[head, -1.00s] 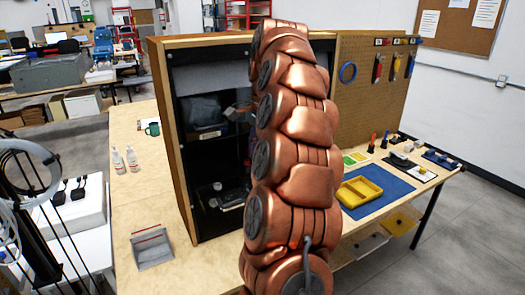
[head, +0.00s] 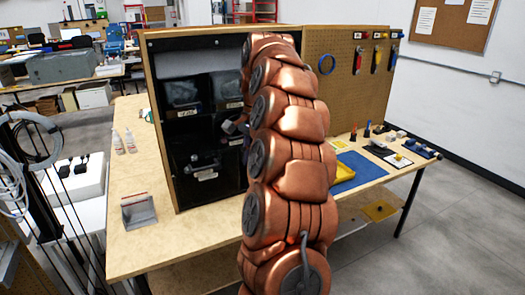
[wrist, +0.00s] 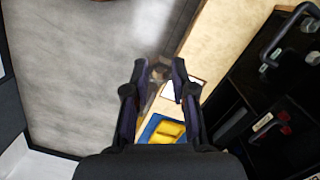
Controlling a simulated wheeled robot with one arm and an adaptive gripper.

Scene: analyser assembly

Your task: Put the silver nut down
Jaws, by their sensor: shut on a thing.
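My gripper (wrist: 159,75) shows in the wrist view with its two dark fingers reaching up the middle of the picture. It is shut on a small, blurred brownish-grey thing between the fingertips, which I take to be the silver nut (wrist: 158,72). The nut's shape is not clear. Below the fingers in that view lie a yellow tray (wrist: 168,133) and a blue mat (wrist: 149,128), apart from the nut. In the head view my copper arm hides most of the tray, and I cannot make out the nut there.
A dark cabinet (head: 215,150) with labelled bins and handles stands on the wooden bench (head: 160,235), left of my arm. Its handles (wrist: 290,35) are at right in the wrist view. A grey dustpan-like tray (head: 139,211) lies front left. Tools hang on the pegboard (head: 340,100).

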